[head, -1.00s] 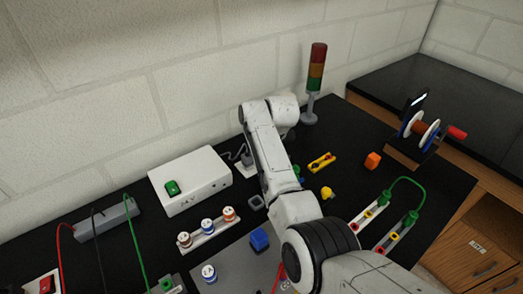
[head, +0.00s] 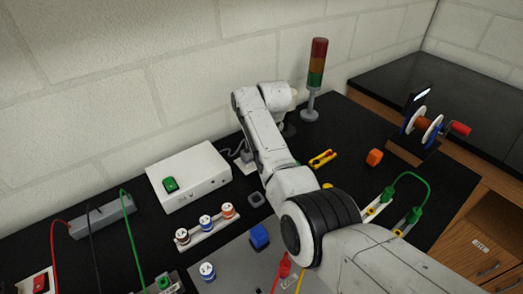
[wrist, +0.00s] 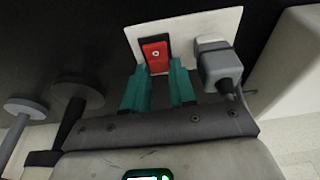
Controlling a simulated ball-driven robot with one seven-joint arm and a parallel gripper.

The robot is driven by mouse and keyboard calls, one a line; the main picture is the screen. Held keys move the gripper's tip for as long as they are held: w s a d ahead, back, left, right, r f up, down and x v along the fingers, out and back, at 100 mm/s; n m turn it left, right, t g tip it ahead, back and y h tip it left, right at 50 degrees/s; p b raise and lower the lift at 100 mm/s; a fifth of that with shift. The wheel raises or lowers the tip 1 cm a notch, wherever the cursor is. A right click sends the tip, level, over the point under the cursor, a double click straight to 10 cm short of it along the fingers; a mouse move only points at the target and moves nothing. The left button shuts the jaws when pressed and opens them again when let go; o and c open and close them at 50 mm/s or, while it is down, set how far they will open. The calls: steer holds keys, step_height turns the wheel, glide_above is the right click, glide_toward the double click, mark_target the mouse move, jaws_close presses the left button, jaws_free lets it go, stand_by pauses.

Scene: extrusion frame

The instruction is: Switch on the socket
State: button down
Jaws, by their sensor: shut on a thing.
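The socket is a white plate (wrist: 203,27) in the wrist view, with a red rocker switch (wrist: 155,52) in a black frame on its left. A grey plug (wrist: 215,66) with a cable sits in its right side. My gripper (wrist: 163,72) has teal fingers with their tips at the switch, one on each side of its lower part. The fingers are closed in on the switch, and its lower edge is partly hidden between them. In the head view my arm covers the gripper; a small pale plate (head: 244,165) with a cable shows beside the arm, partly hidden.
A white box (head: 189,178) with a green switch stands left of my arm. A signal tower (head: 315,80) stands behind it. Green-cabled terminals are at right.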

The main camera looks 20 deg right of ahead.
steer(key=b, duration=0.1)
steer(key=g+b, duration=0.1)
steer(key=b, duration=0.1)
steer(key=shift+w+a+f, duration=0.1)
steer(key=shift+w+f, duration=0.15)
steer(key=shift+f, duration=0.05)
steer(key=shift+r+g+h+b, duration=0.25)
steer(key=shift+g+h+b, duration=0.05)
steer(key=shift+b, duration=0.75)
steer(key=c, duration=1.2)
jaws_free()
step_height(320, 180, up, 11)
steer(key=s, duration=0.1)
steer(key=shift+f, duration=0.15)
